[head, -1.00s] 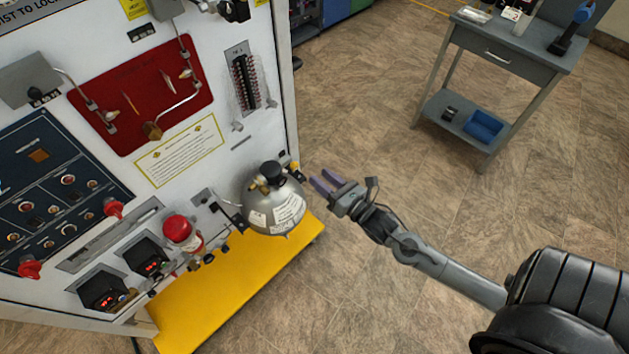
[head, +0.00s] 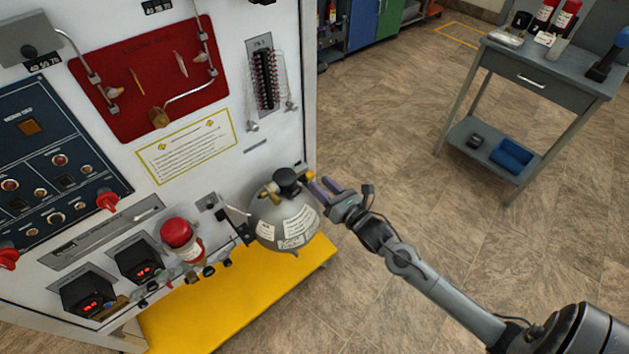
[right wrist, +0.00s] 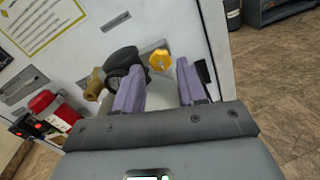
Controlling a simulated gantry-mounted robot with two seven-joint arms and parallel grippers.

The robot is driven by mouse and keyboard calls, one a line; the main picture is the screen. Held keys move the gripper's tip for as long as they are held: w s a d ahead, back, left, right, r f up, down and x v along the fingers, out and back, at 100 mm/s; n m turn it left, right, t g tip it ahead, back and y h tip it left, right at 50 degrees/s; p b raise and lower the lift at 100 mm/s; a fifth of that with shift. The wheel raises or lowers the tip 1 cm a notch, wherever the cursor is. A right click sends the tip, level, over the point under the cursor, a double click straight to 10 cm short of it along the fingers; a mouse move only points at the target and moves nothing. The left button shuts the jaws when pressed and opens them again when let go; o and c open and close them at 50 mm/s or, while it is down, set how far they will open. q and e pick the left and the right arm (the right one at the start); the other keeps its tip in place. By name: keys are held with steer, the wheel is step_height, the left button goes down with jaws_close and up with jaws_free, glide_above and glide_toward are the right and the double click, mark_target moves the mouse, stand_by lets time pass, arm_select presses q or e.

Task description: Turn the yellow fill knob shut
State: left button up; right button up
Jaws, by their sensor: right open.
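The yellow fill knob (head: 309,176) sits at the right side of the top of the grey oxygen bottle (head: 268,226), by the panel's right edge. In the right wrist view the yellow knob (right wrist: 159,60) shows between and beyond my two purple fingers, apart from them as far as I can tell. My right gripper (head: 322,188) is open and empty, just right of the knob; its fingers (right wrist: 158,82) point toward the panel. The bottle has a black cap (head: 286,176) on top. My left gripper is not in view.
The white trainer panel (head: 215,170) fills the left, with red knobs and a red bottle (head: 176,233) low on it. A yellow base (head: 250,290) juts out below. A grey cart (head: 540,85) stands far right. The floor between is clear.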

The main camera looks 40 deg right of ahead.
mark_target(312, 177)
steer(key=shift+w+b, duration=0.4)
steer(key=shift+w, duration=1.5)
